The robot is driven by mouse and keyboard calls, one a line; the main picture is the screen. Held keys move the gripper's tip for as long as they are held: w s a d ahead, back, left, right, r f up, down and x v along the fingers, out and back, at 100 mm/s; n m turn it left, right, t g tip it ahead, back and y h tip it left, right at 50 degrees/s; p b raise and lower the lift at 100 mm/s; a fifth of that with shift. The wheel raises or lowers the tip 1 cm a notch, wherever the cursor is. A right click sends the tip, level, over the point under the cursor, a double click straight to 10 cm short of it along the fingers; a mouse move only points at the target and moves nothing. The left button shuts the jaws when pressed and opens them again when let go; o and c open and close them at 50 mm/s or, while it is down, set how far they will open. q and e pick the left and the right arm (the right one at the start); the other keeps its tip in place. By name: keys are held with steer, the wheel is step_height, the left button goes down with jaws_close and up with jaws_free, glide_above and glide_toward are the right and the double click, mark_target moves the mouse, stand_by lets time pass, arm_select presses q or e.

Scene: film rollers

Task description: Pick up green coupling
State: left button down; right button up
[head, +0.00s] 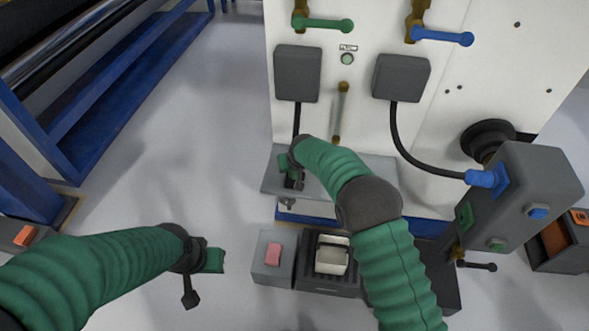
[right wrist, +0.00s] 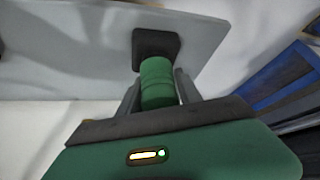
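The green coupling (right wrist: 157,82) stands between the two fingers of my right gripper (right wrist: 158,92) in the right wrist view. Its far end sits in a dark square block (right wrist: 156,45) on the grey shelf. The fingers lie close along both sides of it; whether they press on it I cannot tell. In the head view my right gripper (head: 292,180) is over the left part of the grey shelf (head: 375,175), hiding most of the coupling. My left gripper (head: 196,285) hangs over the floor at lower left, away from the coupling; its finger opening is unclear.
A white panel (head: 440,130) rises behind the shelf, with green (head: 323,24) and blue (head: 443,37) handles. A black cable runs from a grey box (head: 401,78) to a blue connector (head: 486,178) at right. A pink-topped box (head: 272,258) stands below the shelf.

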jaws_close()
steer(key=shift+r, duration=0.1)
